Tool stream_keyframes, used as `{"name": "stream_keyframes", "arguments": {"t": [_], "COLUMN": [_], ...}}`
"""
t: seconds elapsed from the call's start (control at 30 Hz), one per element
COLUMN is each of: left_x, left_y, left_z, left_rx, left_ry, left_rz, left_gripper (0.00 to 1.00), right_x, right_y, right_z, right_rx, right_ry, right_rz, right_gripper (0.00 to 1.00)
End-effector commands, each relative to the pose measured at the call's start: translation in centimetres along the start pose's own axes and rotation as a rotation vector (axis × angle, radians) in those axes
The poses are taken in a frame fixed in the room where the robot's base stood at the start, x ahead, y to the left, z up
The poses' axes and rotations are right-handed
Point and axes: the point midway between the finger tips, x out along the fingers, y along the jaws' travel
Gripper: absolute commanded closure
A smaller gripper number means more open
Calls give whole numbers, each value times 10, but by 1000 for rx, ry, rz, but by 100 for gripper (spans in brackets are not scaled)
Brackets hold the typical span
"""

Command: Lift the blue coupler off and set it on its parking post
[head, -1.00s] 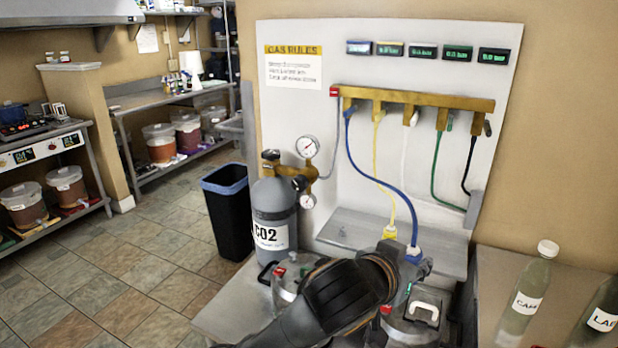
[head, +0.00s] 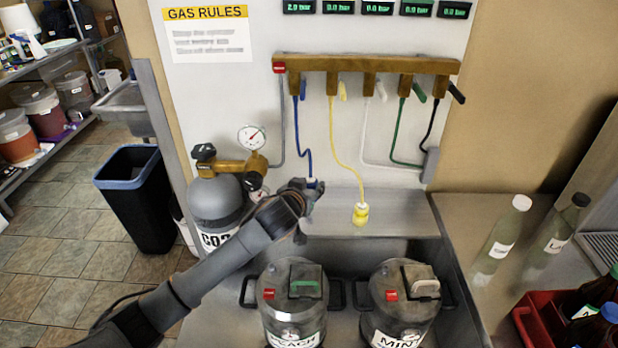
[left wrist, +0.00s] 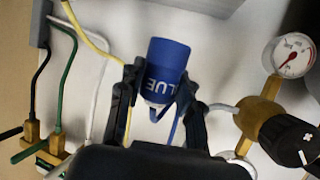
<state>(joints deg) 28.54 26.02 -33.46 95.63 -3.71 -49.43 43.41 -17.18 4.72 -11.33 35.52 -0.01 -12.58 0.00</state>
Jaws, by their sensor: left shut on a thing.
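My left gripper (head: 306,190) is shut on the blue coupler (head: 316,184), in front of the white panel and left of the yellow coupler. In the left wrist view the blue coupler (left wrist: 167,62), lettered BLUE, sits between the two fingers (left wrist: 160,100). The blue hose (head: 303,135) runs from the brass manifold down to it. The coupler is apart from both kegs. I cannot make out its parking post; the gripper and arm may hide it. My right gripper is not in view.
The yellow coupler (head: 360,214) is at the steel ledge (head: 400,212). Two kegs, left (head: 283,318) and right (head: 402,315), stand below. The grey CO2 cylinder (head: 213,200) and its gauge (head: 251,137) are close left. Bottles and a red crate (head: 535,322) stand right.

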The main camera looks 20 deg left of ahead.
Motion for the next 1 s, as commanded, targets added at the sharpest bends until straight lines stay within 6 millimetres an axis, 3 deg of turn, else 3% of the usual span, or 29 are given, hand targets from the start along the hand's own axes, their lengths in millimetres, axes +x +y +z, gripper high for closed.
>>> {"name": "stream_keyframes", "arguments": {"t": [0.27,0.63,1.0], "left_x": [8,19,22], "left_y": [-2,-2,-2], "left_z": [12,42,49], "left_rx": [2,3,1], "left_ry": [1,1,1], "left_rz": [0,0,1], "left_gripper": [100,100,100], "right_x": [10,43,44], "right_y": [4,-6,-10], "right_z": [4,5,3], "right_rx": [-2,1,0], "right_ry": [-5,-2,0], "right_rz": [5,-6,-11], "right_gripper": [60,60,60]}}
